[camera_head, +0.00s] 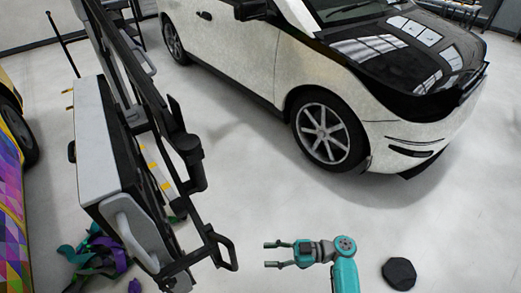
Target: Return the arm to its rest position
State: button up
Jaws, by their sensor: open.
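My gripper (273,254) is at the lower middle of the head view, at the end of my teal and grey arm. Its two fingers point left and stand apart. Nothing is between them. The arm comes up from the bottom edge and bends left at a grey joint. The gripper appears just right of a black handle on a tall frame; I cannot tell how far apart they are in depth.
The tall grey and black frame (98,150) stands at left. A white car with a black hood (230,45) is behind. A colourful wrapped car (12,220) is at the left edge. A black octagonal object (399,273) lies at lower right. Open floor (460,220) is at right.

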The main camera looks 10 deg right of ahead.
jog(key=s+a+f+m+t+h, duration=0.2)
jog(key=s+f+m+t+h, duration=0.2)
jog(key=s+f+m+h, duration=0.6)
jog(key=s+d+f+m+t+h, duration=0.1)
jog(key=s+d+f+m, duration=0.15)
jog(key=s, duration=0.35)
jog(key=s+d+f+m+t+h, duration=0.2)
jog(key=s+d, duration=0.1)
jog(key=s, duration=0.3)
jog(key=s+d+r+m+t+h, duration=0.1)
jog(key=s+d+r+h, duration=0.1)
jog(key=s+d+r, duration=0.3)
jog(key=s+d+r+m+t+h, duration=0.1)
jog(key=s+r+t+h, duration=0.15)
jog(key=r, duration=0.45)
jog(key=s+d+r+t, duration=0.1)
jog(key=s+r, duration=0.1)
jog(key=r, duration=0.6)
jog(key=s+r+t, duration=0.2)
jog(key=r, duration=0.7)
jog(key=shift+d+r+m, duration=0.3)
jog(key=shift+d+m, duration=0.05)
jog(key=shift+h, duration=0.25)
